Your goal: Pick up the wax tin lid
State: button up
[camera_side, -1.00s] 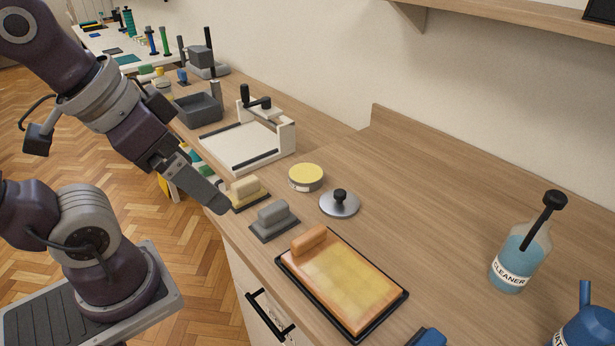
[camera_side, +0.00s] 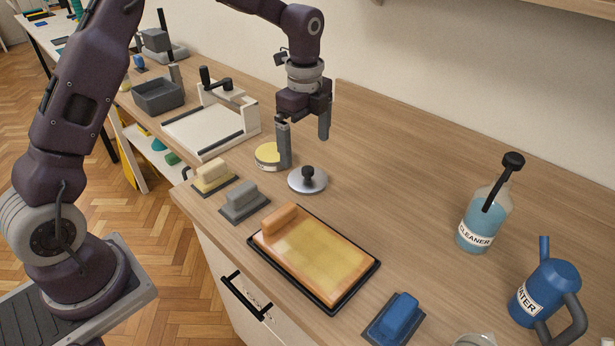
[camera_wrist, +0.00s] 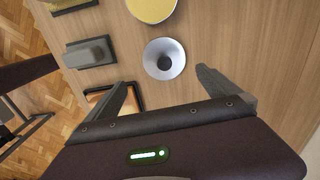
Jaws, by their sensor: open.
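The wax tin lid (camera_side: 296,181) is a round silver disc with a black knob, lying flat on the wooden worktop beside the open tin of yellow wax (camera_side: 266,153). In the wrist view the lid (camera_wrist: 152,56) shows below the tin (camera_wrist: 150,8), with its dark knob in the middle. My gripper (camera_side: 304,150) points down with its fingers spread, above and around the far side of the lid, empty. Its left finger hides part of the tin's edge in the side view. In the wrist view my gripper (camera_wrist: 166,77) has the lid between and beyond its fingertips.
A tan block (camera_side: 212,176) and grey block (camera_side: 243,201) lie left of the lid. An orange framed tray (camera_side: 345,264) is in front. A cleaner bottle (camera_side: 478,222) and blue watering can (camera_side: 545,292) stand at right. The worktop behind the lid is clear.

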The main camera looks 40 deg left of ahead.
aim_at(307, 169)
jog(key=shift+m, duration=0.3)
jog(key=f, duration=0.5)
jog(key=w+f, duration=0.1)
jog(key=f, duration=0.2)
jog(key=shift+a+f, duration=0.25)
jog(key=shift+f, duration=0.1)
jog(key=c, duration=1.1)
notch_tip(307, 169, up, 9)
jog(key=shift+w+f, duration=0.1)
jog(key=shift+c, duration=0.3)
jog(key=a, duration=1.1)
jog(key=shift+s+a, duration=0.25)
jog(key=shift+a, duration=0.15)
jog(key=shift+f, duration=2.6)
